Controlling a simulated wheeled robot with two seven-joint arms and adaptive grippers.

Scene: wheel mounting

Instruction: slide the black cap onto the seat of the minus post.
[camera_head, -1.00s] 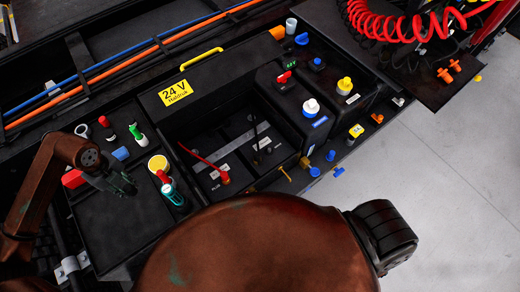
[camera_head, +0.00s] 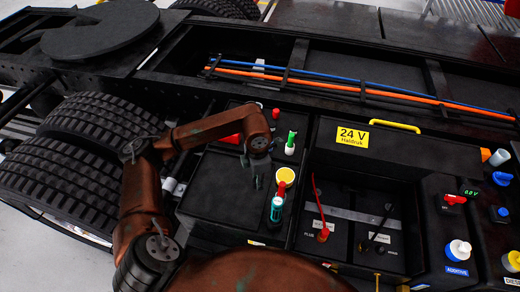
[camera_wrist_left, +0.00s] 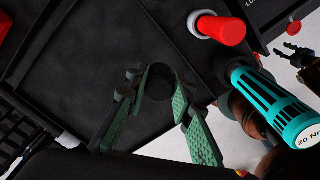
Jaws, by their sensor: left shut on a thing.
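The battery box (camera_head: 345,205) lies to the right of the gripper in the head view. A red cable ends at the plus side, and the minus post (camera_head: 363,246) stands by the black cable, small and dark.
The box wall (camera_head: 300,215) and red cable (camera_head: 317,200) rise along the way.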

